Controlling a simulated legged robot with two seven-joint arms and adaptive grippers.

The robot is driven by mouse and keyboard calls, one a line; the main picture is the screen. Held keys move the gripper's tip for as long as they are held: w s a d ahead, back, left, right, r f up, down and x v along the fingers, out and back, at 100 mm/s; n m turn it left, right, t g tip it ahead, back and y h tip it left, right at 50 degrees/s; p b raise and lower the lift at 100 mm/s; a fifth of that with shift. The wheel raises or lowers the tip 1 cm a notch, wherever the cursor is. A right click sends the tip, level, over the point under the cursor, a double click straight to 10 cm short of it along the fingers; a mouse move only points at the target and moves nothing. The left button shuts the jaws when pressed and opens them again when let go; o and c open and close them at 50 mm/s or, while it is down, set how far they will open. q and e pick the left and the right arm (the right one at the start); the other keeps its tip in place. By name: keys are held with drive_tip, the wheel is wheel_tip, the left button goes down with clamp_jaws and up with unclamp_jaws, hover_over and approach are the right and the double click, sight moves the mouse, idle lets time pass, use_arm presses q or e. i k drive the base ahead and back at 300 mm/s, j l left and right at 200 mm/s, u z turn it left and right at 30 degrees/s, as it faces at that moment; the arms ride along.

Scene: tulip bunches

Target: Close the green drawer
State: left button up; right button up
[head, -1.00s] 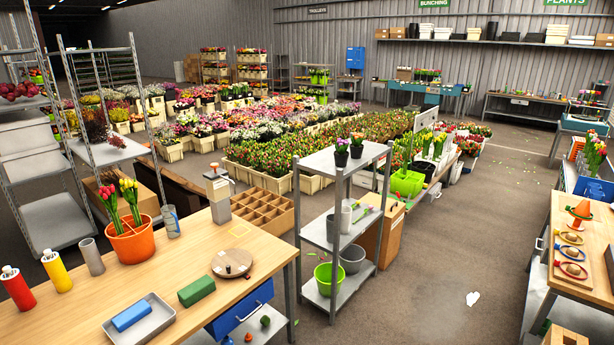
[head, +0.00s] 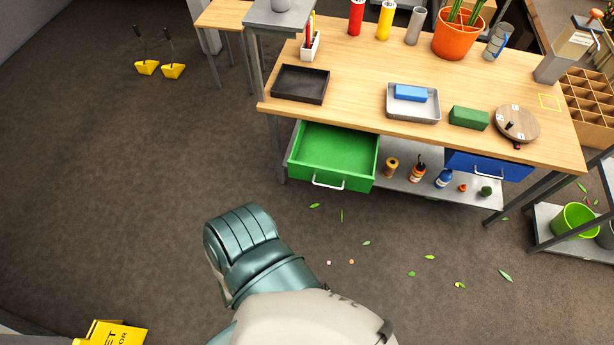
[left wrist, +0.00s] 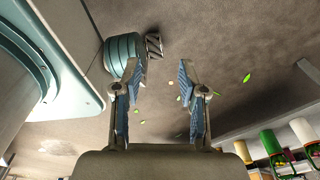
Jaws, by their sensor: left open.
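The green drawer (head: 335,152) is pulled out from under the left part of the wooden workbench (head: 345,55). It looks empty, and its pale handle (head: 328,184) is on its front. My left gripper (left wrist: 162,76) is open and empty in the left wrist view, with floor beyond its fingers. No gripper fingers show in the head view; only a teal and white part of my own arm is at the bottom middle, apart from the drawer in the picture. My right gripper is not seen.
A blue drawer (head: 488,167) sits under the bench's right part. Several bottles stand on the lower shelf (head: 408,187). A black tray (head: 300,84) is on the benchtop above the green drawer. A yellow sign (head: 112,333) is at bottom left. Floor before the drawer is clear except for scattered leaves.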

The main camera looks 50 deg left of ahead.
sight(325, 155)
drive_tip(key=u, duration=1.6)
